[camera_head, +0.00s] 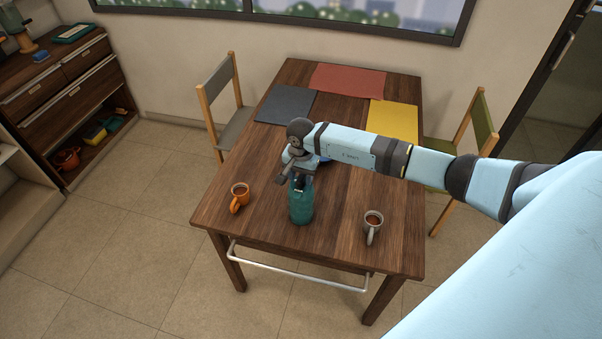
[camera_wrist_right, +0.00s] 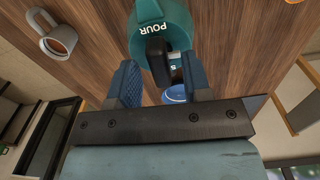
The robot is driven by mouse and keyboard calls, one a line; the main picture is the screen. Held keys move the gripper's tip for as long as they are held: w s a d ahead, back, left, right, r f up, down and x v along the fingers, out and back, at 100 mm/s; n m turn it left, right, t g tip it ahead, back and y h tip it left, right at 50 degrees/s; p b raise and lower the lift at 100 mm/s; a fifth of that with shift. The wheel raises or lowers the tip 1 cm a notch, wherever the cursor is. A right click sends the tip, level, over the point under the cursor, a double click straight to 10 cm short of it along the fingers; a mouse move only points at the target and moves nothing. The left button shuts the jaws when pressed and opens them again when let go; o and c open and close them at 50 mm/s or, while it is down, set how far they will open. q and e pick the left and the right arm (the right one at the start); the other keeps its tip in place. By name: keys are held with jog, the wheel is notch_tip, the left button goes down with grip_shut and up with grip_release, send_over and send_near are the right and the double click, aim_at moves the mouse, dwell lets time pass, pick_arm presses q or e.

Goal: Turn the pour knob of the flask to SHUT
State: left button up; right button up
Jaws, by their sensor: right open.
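The teal flask (camera_head: 301,207) stands upright on the table between two mugs. In the right wrist view the flask (camera_wrist_right: 176,20) shows its top with the word POUR. Its black pour knob (camera_wrist_right: 155,48) is there, with a letter S beside it; the rest of that label is hidden. My right gripper (camera_head: 297,179) is at the flask's top in the head view. In the right wrist view my right gripper (camera_wrist_right: 164,84) is open, its blue fingers on either side of the knob's near end. I cannot tell whether they touch it. My left gripper is not in view.
On the wooden table (camera_head: 260,222), an orange mug (camera_head: 239,195) stands left of the flask and a grey mug (camera_head: 373,225) right. A blue object (camera_wrist_right: 175,94) lies beyond the flask, partly hidden. Red, grey and yellow mats lie at the back. Chairs stand at both sides.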

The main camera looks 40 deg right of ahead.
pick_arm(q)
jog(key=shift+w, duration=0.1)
pick_arm(e)
jog(key=shift+f, duration=0.1)
grip_shut()
jog(key=shift+f+m+b, duration=0.15)
jog(key=shift+m+b, duration=0.95)
jog(key=shift+b, duration=0.15)
jog(key=m+b, duration=0.2)
jog(key=shift+m, duration=0.3)
jog(key=m+b, duration=0.1)
jog(key=m, duration=0.2)
jog(key=shift+m+b, duration=0.3)
jog(key=shift+b, duration=0.05)
jog(key=shift+m+b, duration=0.4)
jog(key=shift+m, duration=0.5)
pick_arm(q)
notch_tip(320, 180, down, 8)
jog(key=b, duration=0.1)
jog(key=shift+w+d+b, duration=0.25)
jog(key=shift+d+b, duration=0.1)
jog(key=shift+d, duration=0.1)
pick_arm(e)
jog(key=m, duration=0.5)
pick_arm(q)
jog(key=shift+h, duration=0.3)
pick_arm(e)
jog(key=shift+r+m, duration=0.2)
jog(key=shift+m, duration=0.2)
